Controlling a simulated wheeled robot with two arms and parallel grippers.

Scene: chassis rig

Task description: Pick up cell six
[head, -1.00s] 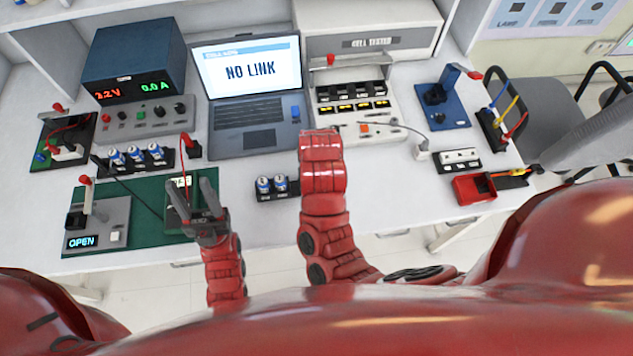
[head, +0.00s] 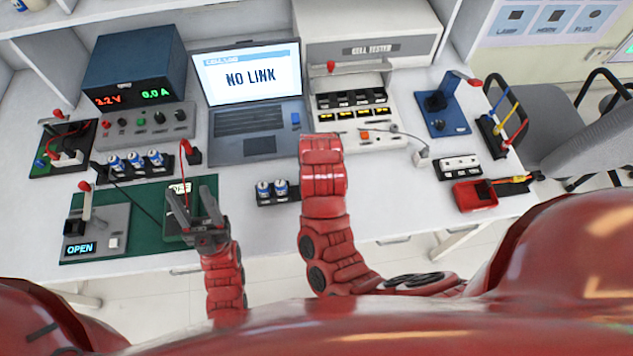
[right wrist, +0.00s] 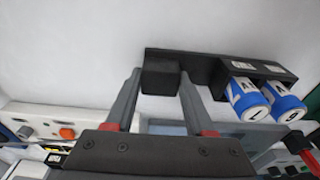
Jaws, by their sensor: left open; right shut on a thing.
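A black cell rack (head: 262,204) stands on the table in front of the laptop, with two blue-and-white cells (head: 272,189) showing; my right arm hides its right end. My left gripper (head: 193,205) is open and empty above the green mat.
Another rack with several cells (head: 136,161) stands at the left, below the power supply (head: 135,65). A device reading OPEN (head: 97,232) sits on the green mat (head: 140,195). The laptop (head: 250,95) and cell tester (head: 355,110) stand behind.

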